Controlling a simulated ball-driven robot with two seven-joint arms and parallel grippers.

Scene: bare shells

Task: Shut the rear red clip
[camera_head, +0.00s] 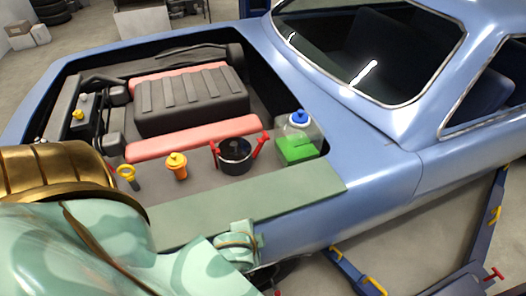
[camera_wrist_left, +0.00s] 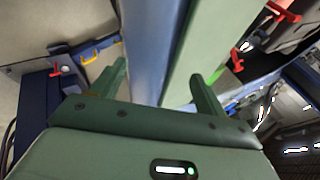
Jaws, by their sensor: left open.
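A black round housing (camera_head: 235,153) sits in the engine bay with two red clips, one on its left (camera_head: 215,151) and one on its right (camera_head: 262,143). Both clips stick up and outward from the rim. Red clip-like pieces also show at the upper right of the left wrist view (camera_wrist_left: 284,12), but I cannot tell which clip is which. My left gripper (camera_wrist_left: 163,88) is open and empty over the fender edge. In the head view its mint-green body (camera_head: 238,246) is low in front of the bay, apart from the housing; its fingertips are hard to make out. My right gripper is not visible.
A green fender mat (camera_head: 250,200) lies along the near edge of the blue car. A coolant tank (camera_head: 297,145) with a blue cap stands right of the housing, an orange cap (camera_head: 177,165) and yellow dipstick ring (camera_head: 127,173) left. Blue lift arms (camera_head: 350,270) are below right.

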